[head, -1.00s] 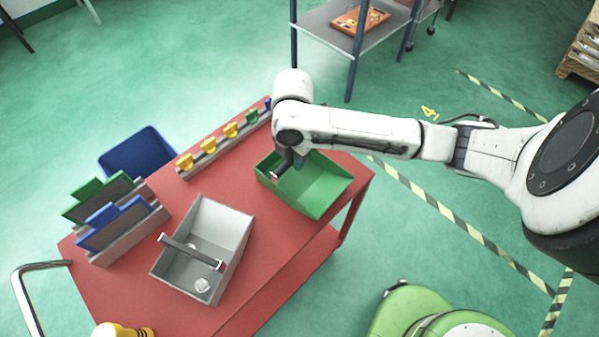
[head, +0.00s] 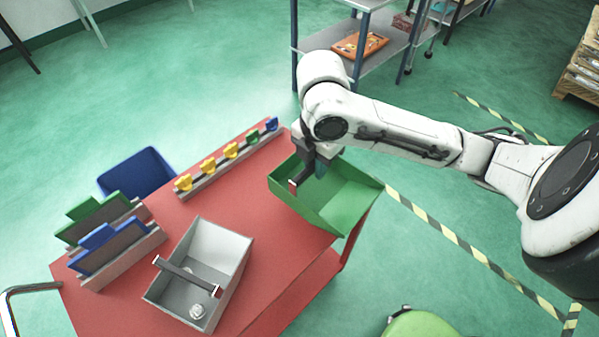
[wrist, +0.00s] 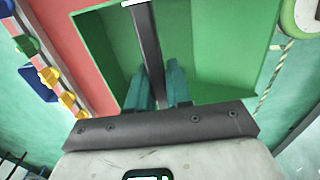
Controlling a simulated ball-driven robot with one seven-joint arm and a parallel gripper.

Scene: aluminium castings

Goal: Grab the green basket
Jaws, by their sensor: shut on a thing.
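The green basket (head: 345,200) is an open, sloped bin with a dark bar handle across it. In the head view it is over the right end of the red table and looks raised above it. My gripper (head: 310,180) reaches down over it, shut on the handle. In the wrist view the dark handle (wrist: 148,45) runs between the two teal fingers (wrist: 160,90), and the basket's green floor and walls (wrist: 215,60) lie beyond. Part of the basket's far left wall is hidden behind my gripper in the head view.
A rail with coloured clips (head: 208,166) lies along the back edge. Blue and green plates stand in holders (head: 125,255) at left. A shelf (head: 345,45) is behind.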

